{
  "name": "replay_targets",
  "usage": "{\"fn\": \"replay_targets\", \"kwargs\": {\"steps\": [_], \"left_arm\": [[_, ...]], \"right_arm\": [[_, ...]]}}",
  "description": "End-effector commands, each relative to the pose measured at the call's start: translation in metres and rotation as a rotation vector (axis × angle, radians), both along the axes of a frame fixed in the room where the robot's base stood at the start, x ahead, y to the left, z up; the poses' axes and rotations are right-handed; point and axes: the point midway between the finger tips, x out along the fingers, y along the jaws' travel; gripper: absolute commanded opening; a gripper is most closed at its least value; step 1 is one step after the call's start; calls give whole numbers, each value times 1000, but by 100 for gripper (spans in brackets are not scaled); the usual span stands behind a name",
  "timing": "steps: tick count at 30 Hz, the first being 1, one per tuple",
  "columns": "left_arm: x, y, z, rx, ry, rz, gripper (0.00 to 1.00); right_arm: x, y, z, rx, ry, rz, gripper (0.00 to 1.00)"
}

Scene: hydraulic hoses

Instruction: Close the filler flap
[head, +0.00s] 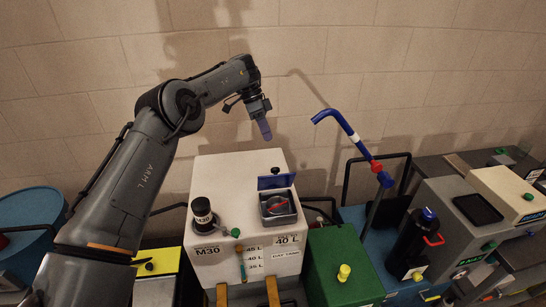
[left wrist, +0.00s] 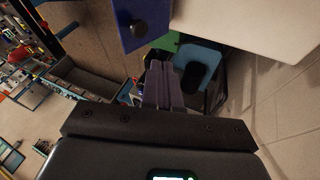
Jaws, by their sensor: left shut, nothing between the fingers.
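The filler flap (head: 276,182) is a blue plate standing up, open, at the back edge of the grey filler opening (head: 278,207) on the white tank (head: 225,173). A red part shows inside the opening. In the left wrist view the flap (left wrist: 140,22) appears at the top with a dark round knob. My left gripper (head: 264,130) points down, above and behind the flap, apart from it. Its purple fingers are shut and empty; they also show in the left wrist view (left wrist: 166,85). My right gripper is not in view.
A black M30 cap (head: 203,215) and a green-ended tap (head: 236,233) are on the tank's left side. A blue hose pipe (head: 340,122) with a red collar rises at right. A green box (head: 340,265) stands beside the tank. The wall is close behind.

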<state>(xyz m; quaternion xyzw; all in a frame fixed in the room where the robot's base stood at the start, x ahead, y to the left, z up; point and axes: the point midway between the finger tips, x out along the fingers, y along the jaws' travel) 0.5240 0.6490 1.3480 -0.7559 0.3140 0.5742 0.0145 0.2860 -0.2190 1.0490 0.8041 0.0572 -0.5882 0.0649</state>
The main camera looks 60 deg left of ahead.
Motion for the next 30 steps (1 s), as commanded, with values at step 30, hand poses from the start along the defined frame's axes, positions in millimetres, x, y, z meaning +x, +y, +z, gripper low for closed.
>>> {"fn": "replay_targets", "kwargs": {"steps": [30], "left_arm": [[-8,-55,-61,-1,-2,1,0]], "right_arm": [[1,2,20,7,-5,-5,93]]}}
